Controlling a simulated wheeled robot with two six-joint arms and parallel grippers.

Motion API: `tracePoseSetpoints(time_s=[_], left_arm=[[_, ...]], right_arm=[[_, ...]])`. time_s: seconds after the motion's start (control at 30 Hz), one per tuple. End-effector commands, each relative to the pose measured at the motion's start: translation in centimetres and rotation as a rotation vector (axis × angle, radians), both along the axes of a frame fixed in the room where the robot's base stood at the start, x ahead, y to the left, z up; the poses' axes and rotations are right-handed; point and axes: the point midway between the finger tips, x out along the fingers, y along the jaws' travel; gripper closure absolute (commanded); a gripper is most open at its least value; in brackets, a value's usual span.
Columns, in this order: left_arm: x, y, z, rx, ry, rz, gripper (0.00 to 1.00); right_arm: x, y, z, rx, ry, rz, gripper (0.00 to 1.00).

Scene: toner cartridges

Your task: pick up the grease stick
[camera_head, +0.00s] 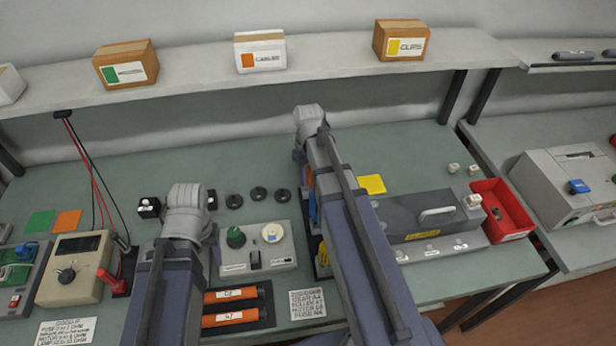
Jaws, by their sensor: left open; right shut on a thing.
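I cannot make out a grease stick for certain. Two orange cylinders with white labels (230,295) lie in a dark rack at the front. A small blue and orange patch (312,208) shows at the left edge of my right arm, mostly hidden. My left arm reaches in over the bench left of the middle, and its grey rounded joint is its farthest visible part. My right arm reaches farther back, ending in a similar grey joint. The jaws of both grippers are hidden, so anything held does not show.
A control box (258,250) with knobs stands between my arms. A beige meter (75,268) is at the left. A dark grey unit (420,222) and a red bin (501,208) are at the right. The back of the bench has free room below the shelf (190,87).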

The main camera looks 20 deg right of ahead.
Motion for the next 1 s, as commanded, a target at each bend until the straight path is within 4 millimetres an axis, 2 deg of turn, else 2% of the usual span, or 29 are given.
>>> tracePoseSetpoints(time_s=[0.6,0.73,1.0], left_arm=[[0.0,0.0,8.7,0.0,0.0,-0.001,0.43],[0.0,0.0,9.6,0.0,0.0,-0.002,0.43],[0.0,0.0,9.6,0.0,0.0,-0.002,0.43]], right_arm=[[0.0,0.0,8.7,0.0,0.0,0.0,1.0],[0.0,0.0,9.6,0.0,0.0,0.0,1.0],[0.0,0.0,9.6,0.0,0.0,0.0,1.0]])
